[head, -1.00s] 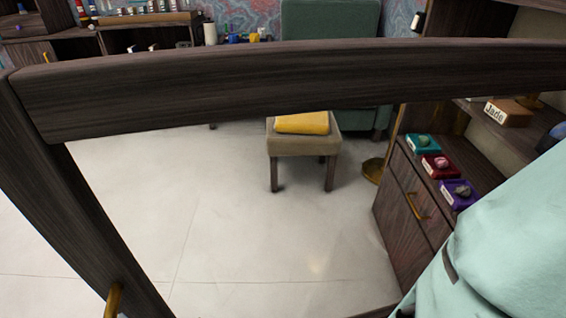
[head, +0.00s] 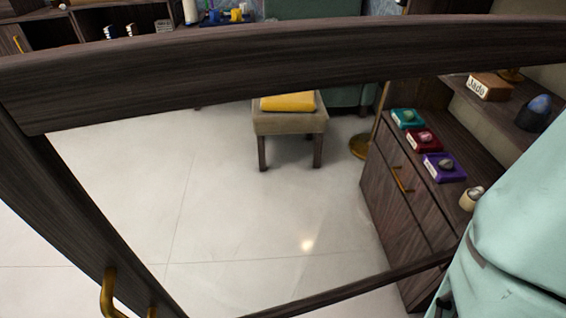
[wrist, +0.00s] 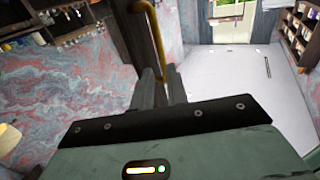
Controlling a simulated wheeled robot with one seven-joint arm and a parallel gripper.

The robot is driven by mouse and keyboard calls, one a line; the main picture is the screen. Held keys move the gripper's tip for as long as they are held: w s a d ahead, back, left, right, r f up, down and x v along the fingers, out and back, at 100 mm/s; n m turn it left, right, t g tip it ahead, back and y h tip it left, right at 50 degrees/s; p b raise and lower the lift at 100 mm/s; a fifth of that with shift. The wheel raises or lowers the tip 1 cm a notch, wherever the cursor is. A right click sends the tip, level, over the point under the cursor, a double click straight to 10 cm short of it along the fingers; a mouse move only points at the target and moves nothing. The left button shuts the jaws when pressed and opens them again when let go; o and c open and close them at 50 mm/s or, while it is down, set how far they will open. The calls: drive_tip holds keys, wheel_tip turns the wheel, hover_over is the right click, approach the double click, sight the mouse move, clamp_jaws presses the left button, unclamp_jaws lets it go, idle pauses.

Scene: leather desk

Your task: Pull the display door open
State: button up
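The display door (head: 285,45) is a dark wooden frame around a clear pane, seen through in the head view. Its brass handle (head: 108,292) is at the lower left, cut off by the picture's bottom edge. In the wrist view the brass handle (wrist: 151,25) runs down from the top along a dark wooden edge. My gripper (wrist: 161,72) has its two grey fingers at the lower stretch of the handle, one on each side. The contact between fingers and bar is too small and dark to make out. My gripper is outside the head view.
Behind the pane are a stool (head: 290,122) with a yellow top, a dark cabinet (head: 395,215) with coloured stone stands, and open pale floor (head: 200,200). My mint-coloured arm covers the lower right. A marbled wall (wrist: 70,75) shows in the wrist view.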

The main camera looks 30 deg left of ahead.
drive_tip(key=d+p, duration=0.1)
drive_tip(key=p, duration=0.1)
drive_tip(key=d+p, duration=0.2)
drive_tip(key=p, duration=0.1)
drive_tip(key=d+p, duration=0.1)
drive_tip(key=p, duration=0.1)
drive_tip(key=shift+w+d+p, duration=0.25)
drive_tip(key=shift+d+p, duration=0.05)
idle(0.5)
